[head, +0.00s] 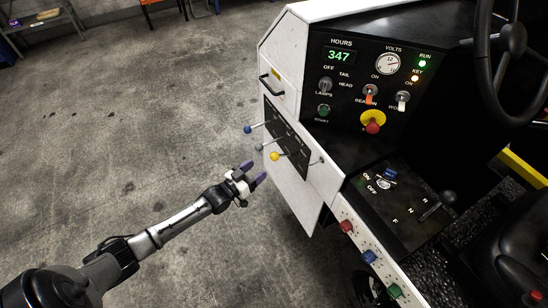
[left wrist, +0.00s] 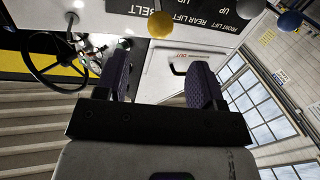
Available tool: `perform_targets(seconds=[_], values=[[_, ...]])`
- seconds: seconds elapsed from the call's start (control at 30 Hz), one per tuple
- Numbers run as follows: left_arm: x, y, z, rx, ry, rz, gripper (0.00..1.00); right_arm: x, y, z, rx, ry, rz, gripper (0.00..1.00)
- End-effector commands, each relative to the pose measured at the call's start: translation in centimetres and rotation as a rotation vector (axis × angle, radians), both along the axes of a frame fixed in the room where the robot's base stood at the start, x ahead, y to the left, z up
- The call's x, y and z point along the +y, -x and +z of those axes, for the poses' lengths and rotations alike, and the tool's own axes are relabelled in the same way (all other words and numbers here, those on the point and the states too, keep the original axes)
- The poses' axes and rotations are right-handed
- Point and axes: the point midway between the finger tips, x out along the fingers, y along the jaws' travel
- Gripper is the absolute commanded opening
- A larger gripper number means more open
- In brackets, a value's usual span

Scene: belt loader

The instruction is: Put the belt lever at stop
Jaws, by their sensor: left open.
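The lever panel (head: 288,140) is a black plate on the white side of the loader. A yellow-knobbed lever (head: 275,156) sticks out of it; in the left wrist view its yellow knob (left wrist: 161,24) hangs near the printed word BELT. I cannot read which position it is in. My left gripper (head: 254,173) is open and empty, just below and left of the yellow knob in the head view. Its two purple-padded fingers (left wrist: 160,78) stand apart in the left wrist view, with the knob beyond them, apart from both. My right gripper is out of view.
Beside the yellow lever are a grey-knobbed lever (head: 259,147) and a blue-knobbed lever (head: 248,129). A short metal lever (head: 316,161) stands to the right. A black handle (head: 270,85) sits above the panel. The concrete floor (head: 150,120) at left is clear.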

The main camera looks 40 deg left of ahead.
Motion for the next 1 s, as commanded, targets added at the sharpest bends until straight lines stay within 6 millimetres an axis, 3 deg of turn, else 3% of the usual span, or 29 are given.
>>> perform_targets(seconds=[0.2, 0.5, 1.0], values=[[-0.5, -4.3, -0.1, -0.002, -0.001, 0.000, 0.62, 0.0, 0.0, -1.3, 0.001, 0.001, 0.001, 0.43], [-1.0, -8.1, -0.2, 0.002, 0.000, 0.000, 0.62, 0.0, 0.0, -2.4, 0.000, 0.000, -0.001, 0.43], [-1.1, -9.4, 0.0, 0.002, 0.000, 0.000, 0.62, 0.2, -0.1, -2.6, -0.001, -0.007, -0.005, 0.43]])
